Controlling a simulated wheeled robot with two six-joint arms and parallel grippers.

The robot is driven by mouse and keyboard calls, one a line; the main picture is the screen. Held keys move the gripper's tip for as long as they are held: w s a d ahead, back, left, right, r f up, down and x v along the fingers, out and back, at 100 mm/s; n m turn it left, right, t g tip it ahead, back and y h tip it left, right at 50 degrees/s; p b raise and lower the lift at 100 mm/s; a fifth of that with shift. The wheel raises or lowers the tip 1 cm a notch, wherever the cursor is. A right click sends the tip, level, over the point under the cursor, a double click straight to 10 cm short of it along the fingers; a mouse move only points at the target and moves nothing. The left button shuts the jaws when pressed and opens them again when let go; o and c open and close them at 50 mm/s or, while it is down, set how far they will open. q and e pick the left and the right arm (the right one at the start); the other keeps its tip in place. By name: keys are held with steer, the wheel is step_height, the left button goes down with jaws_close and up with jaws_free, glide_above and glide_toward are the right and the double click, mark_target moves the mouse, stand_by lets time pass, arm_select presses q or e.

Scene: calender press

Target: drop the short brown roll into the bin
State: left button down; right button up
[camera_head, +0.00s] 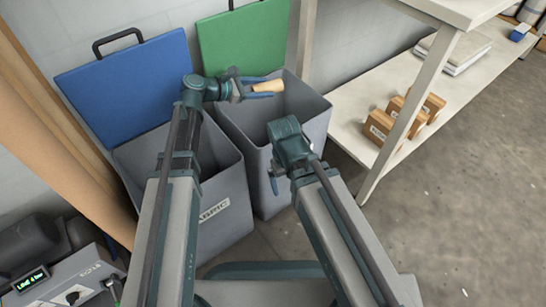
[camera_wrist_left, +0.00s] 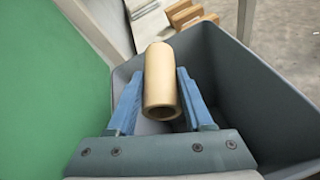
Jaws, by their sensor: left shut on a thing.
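The short brown roll (camera_head: 268,86) is a tan hollow tube. My left gripper (camera_head: 246,86) is shut on it and holds it over the open grey bin with the green lid (camera_head: 243,38). In the left wrist view the roll (camera_wrist_left: 161,85) sits between the two blue fingers of my left gripper (camera_wrist_left: 158,95), with the bin's inside (camera_wrist_left: 235,90) below and around it. My right gripper (camera_head: 275,180) hangs in front of the green-lidded bin's outer wall (camera_head: 250,170). Only a small part of its fingers shows, so its opening is unclear.
A second grey bin (camera_head: 232,205) with a blue lid (camera_head: 130,85) stands to the left. A shelf (camera_head: 355,100) to the right holds several brown boxes (camera_head: 380,128) and a flat stack (camera_head: 455,50). A device with a green display (camera_head: 30,280) is at lower left.

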arm_select(q)
step_height(320, 180, down, 5)
steer(key=b, duration=0.4)
steer(key=shift+r, duration=0.1)
steer(key=shift+c, duration=1.1)
jaws_free()
steer(key=p+v, duration=0.4)
steer(key=v, duration=0.8)
steer(key=shift+s+a+r+p, duration=0.2)
steer(key=shift+s+a+p, duration=0.05)
steer(key=shift+p, duration=0.05)
steer(key=shift+s+a+r, duration=0.1)
steer(key=shift+s+a, duration=0.1)
steer(key=shift+a, duration=0.25)
